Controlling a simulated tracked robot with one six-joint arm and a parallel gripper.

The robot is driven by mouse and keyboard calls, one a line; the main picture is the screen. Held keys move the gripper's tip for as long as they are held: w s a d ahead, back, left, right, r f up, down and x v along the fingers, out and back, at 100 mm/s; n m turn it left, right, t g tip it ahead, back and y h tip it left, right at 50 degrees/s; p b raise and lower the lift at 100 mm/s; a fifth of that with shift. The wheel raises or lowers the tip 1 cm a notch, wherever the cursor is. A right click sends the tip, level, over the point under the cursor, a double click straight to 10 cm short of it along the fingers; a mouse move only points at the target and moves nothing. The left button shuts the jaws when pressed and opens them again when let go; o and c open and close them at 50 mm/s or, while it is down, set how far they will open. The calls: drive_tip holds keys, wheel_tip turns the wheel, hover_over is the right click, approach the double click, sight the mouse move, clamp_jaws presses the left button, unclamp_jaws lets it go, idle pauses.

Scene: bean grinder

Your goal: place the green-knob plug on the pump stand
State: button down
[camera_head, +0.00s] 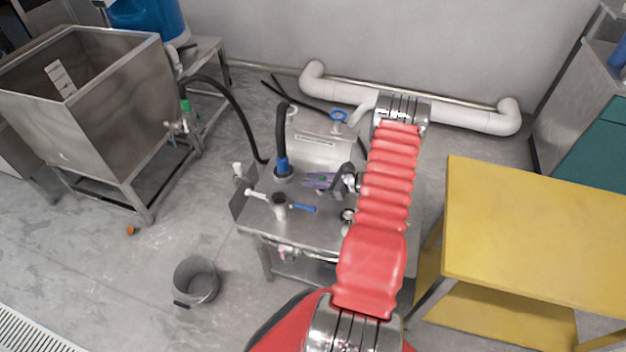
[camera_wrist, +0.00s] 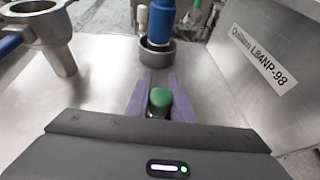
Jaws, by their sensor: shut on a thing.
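The green-knob plug (camera_wrist: 160,98) is between the purple fingers of my gripper (camera_wrist: 158,92) in the wrist view. Only its green knob shows clearly; its lower part is hidden by the fingers and the gripper body. The green knob also shows small in the head view (camera_head: 323,180). My gripper is shut on the plug, over the steel top of the pump stand (camera_head: 308,230). The stand's top also fills much of the wrist view (camera_wrist: 95,85). I cannot tell whether the plug touches the top.
A blue hose fitting (camera_wrist: 161,22) sits in a round socket just beyond my fingers. A steel pipe piece with a blue handle (camera_wrist: 42,28) is at left, and a labelled steel housing (camera_wrist: 262,62) at right. A yellow table (camera_head: 540,240) and a bucket (camera_head: 196,282) flank the stand.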

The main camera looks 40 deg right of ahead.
drive_tip(key=c, duration=1.5)
unclamp_jaws()
drive_tip(key=shift+c, duration=0.2)
drive_tip(key=shift+r, duration=0.1)
drive_tip(key=v, duration=0.7)
drive_tip(key=shift+s+r, duration=0.1)
drive_tip(key=shift+s, duration=0.1)
